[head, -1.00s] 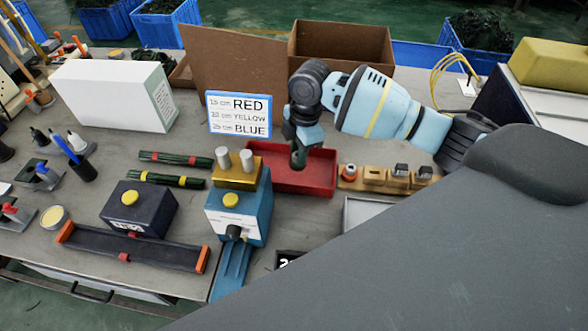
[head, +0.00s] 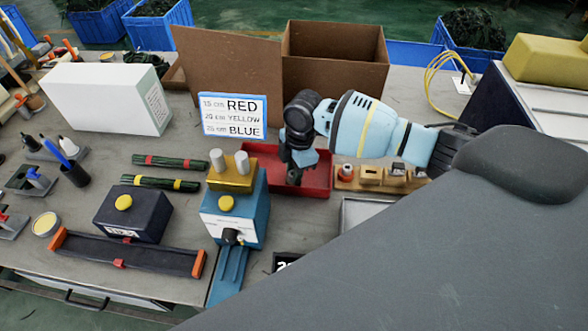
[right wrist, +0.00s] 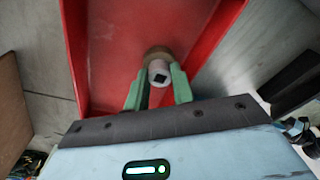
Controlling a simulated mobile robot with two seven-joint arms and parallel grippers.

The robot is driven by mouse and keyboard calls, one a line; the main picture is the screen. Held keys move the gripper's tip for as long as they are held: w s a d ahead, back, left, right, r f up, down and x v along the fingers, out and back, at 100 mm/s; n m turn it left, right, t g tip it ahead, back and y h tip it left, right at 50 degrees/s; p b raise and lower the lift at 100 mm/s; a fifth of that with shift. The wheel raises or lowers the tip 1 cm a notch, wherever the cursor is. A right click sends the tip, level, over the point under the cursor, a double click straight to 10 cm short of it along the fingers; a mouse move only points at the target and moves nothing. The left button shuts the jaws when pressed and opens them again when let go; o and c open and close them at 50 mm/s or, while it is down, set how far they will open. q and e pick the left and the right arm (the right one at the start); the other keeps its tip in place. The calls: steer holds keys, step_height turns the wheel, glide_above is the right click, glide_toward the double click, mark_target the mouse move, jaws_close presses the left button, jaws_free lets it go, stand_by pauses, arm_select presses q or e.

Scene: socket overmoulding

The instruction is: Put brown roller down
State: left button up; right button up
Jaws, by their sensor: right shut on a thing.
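My right gripper (head: 293,174) is low over the red tray (head: 318,177) in the head view. In the right wrist view its green fingers (right wrist: 159,85) are shut on the brown roller (right wrist: 157,55). The roller has a pale end with a dark square hole, and this end faces the wrist camera. The red tray's walls (right wrist: 76,45) show on both sides of it. I cannot tell whether the roller touches the tray floor. In the head view the roller is not clearly visible. My left gripper is not in view.
A blue machine (head: 232,215) with a yellow top stands just left of the tray. A wooden block (head: 372,176) with several small parts is to its right. A cardboard box (head: 335,65) and a length sign (head: 234,116) stand behind. The tray floor around the roller looks clear.

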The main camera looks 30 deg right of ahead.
steer(key=shift+f, duration=0.15)
steer(key=o, duration=0.7)
step_height(320, 180, up, 12)
steer(key=d+p, duration=0.1)
steer(key=shift+d, duration=0.25)
